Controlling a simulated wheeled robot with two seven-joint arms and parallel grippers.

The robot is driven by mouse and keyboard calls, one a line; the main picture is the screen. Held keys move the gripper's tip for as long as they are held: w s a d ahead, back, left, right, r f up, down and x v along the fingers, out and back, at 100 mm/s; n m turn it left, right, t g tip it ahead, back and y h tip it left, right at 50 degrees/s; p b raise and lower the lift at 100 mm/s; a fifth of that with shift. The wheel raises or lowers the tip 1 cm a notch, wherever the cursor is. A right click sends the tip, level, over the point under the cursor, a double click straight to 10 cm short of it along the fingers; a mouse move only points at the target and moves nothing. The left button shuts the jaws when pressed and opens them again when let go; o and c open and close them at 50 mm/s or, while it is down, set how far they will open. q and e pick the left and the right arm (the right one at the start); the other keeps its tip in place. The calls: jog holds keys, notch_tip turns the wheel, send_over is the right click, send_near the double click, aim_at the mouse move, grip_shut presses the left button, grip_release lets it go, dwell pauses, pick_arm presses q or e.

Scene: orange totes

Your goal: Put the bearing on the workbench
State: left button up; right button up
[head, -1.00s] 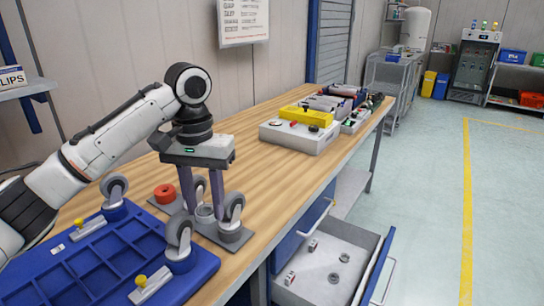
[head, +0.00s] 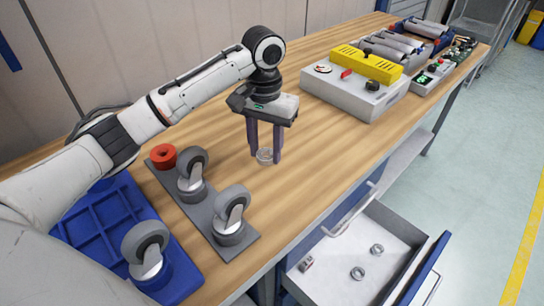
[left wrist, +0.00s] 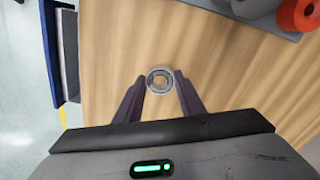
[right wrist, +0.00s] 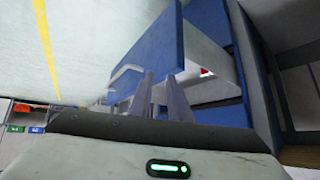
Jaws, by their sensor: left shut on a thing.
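The bearing (head: 265,155) is a small silver ring with an open centre. My left gripper (head: 266,160) is shut on it, with one finger on each side, pointing down over bare wood of the workbench (head: 330,140). In the left wrist view the bearing (left wrist: 160,80) shows between the fingertips with wood beneath it. It is low over or at the bench surface; I cannot tell if it touches. My right gripper (right wrist: 160,75) shows only in the right wrist view, near the open drawer, with its fingers close together. I see nothing between them.
A grey plate (head: 223,220) with two casters and a red ring (head: 163,157) lies left of my left gripper, beside a blue tray (head: 105,215). A grey box with a yellow block (head: 367,64) stands behind right. The open drawer (head: 345,245) below holds two more rings.

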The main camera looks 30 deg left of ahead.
aim_at(266, 175)
pick_arm(q)
jog(key=shift+w+f, duration=0.1)
jog(key=shift+f, duration=2.6)
jog(key=shift+f, duration=0.1)
jog(key=o, duration=1.1)
notch_tip(266, 175, up, 12)
jog(key=shift+r, duration=0.15)
